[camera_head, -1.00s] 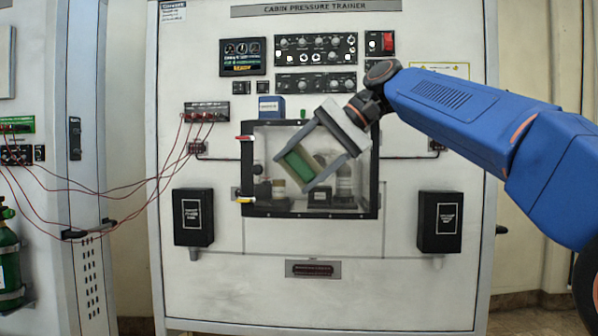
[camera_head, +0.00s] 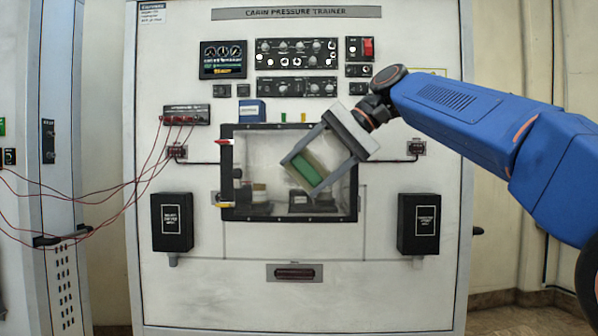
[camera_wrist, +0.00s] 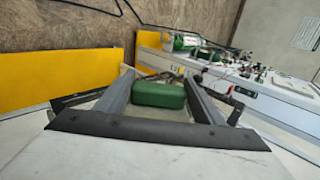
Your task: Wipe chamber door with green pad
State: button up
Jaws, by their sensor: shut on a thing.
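The green pad (camera_head: 307,167) is held between the fingers of my gripper (camera_head: 303,176), tilted, in front of the chamber door. The pad also shows in the wrist view (camera_wrist: 159,95), between the two grey fingers. The chamber door (camera_head: 288,217) is a clear pane in a black frame at the middle of the white panel. My gripper overlaps its right half in the head view. I cannot tell whether the pad touches the pane. Objects behind the pane are partly hidden by my gripper.
A blue box (camera_head: 251,111) sits above the door's top left. Black boxes flank the chamber below, one left (camera_head: 172,222) and one right (camera_head: 419,223). Red wires (camera_head: 105,221) hang at the left. A red handle (camera_head: 219,142) sticks out at the door's left edge.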

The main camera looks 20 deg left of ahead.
jog(key=shift+w+d, duration=0.25)
jog(key=shift+d, duration=0.55)
jog(key=shift+w+d, duration=0.25)
jog(key=shift+d, duration=0.6)
jog(key=shift+w+d, duration=0.25)
jog(key=shift+d, duration=0.55)
jog(key=shift+s+a, duration=0.45)
jog(key=shift+a, duration=1.35)
jog(key=shift+s+a, duration=0.45)
jog(key=shift+a, duration=1.3)
jog(key=shift+s+a, duration=0.45)
jog(key=shift+a, duration=1.35)
jog(key=shift+s, duration=0.1)
jog(key=shift+s+d, duration=0.25)
jog(key=shift+s, duration=0.7)
jog(key=shift+s+d, duration=0.25)
jog(key=shift+s, duration=0.7)
jog(key=shift+s+d, duration=0.25)
jog(key=shift+s, duration=0.7)
jog(key=s, duration=0.3)
jog(key=shift+d, duration=0.35)
